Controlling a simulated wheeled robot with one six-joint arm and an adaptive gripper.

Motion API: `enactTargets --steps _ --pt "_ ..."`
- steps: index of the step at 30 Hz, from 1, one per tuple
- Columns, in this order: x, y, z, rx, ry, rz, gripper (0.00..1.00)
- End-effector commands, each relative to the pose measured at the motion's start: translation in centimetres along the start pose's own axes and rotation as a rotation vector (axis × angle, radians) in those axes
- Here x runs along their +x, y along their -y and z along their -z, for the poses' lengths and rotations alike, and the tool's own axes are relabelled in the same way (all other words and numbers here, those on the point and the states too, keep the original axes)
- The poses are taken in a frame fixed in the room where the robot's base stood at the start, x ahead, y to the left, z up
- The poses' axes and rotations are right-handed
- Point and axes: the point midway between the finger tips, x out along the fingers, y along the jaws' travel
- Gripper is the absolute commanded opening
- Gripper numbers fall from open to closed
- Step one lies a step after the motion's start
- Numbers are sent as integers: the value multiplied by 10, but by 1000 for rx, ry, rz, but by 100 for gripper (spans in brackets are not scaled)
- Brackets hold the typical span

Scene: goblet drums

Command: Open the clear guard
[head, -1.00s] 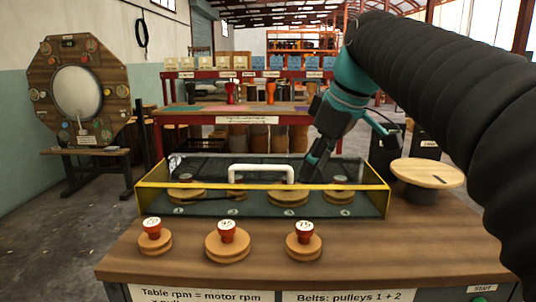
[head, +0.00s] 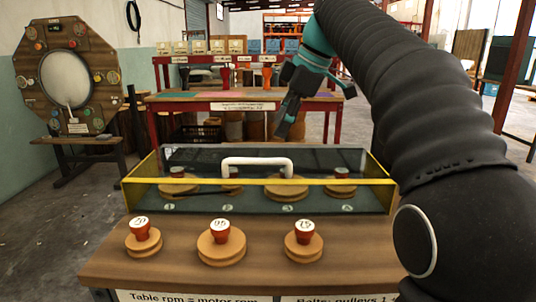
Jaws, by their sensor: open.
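The clear guard (head: 336,190) is a see-through box with yellow edges on the wooden bench. It is closed over several wooden pulleys with red knobs, one of them a large pulley (head: 287,188) right of centre. A white handle (head: 257,161) stands up at the middle of the guard. My gripper (head: 284,128) is open and empty. In the picture it is above the guard's back edge, up and right of the handle, and does not touch the handle.
Three loose pulleys with red knobs, left (head: 143,238), middle (head: 221,243) and right (head: 303,240), stand on the bench (head: 180,262) in front of the guard. A red-framed rack (head: 225,97) stands behind. My dark arm covers the right side.

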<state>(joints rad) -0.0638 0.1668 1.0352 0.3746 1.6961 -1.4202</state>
Motion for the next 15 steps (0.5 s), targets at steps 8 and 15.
enactTargets --steps 8,15 --pt "54 1 -1 1 0 2 41" --pt "81 0 -1 3 0 0 41"
